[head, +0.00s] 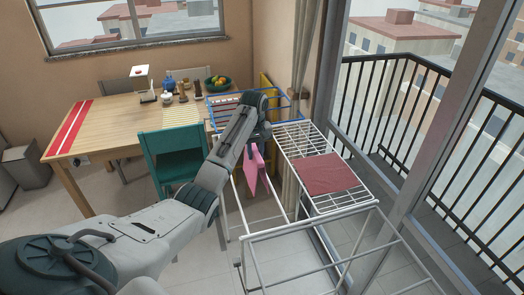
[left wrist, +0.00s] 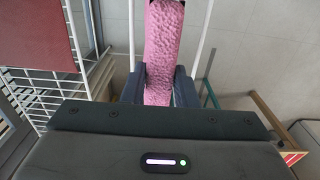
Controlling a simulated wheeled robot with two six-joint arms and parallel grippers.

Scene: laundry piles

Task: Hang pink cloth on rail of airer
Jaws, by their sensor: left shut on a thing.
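The pink cloth (head: 251,172) hangs down below my left gripper (head: 258,133), over the left part of the airer. In the left wrist view the pink cloth (left wrist: 162,50) runs between the two dark fingers of my left gripper (left wrist: 158,88), which is shut on it. The white airer (head: 300,228) stands at the centre right, with rails on its left side near the cloth. Whether the cloth touches a rail cannot be told. My right gripper is not in view.
A dark red cloth (head: 322,173) lies flat on the airer's wire top. A teal chair (head: 170,152) and a wooden table (head: 112,130) with a fruit bowl (head: 218,83) stand to the left. A glass door frame and balcony railing (head: 400,75) are at the right.

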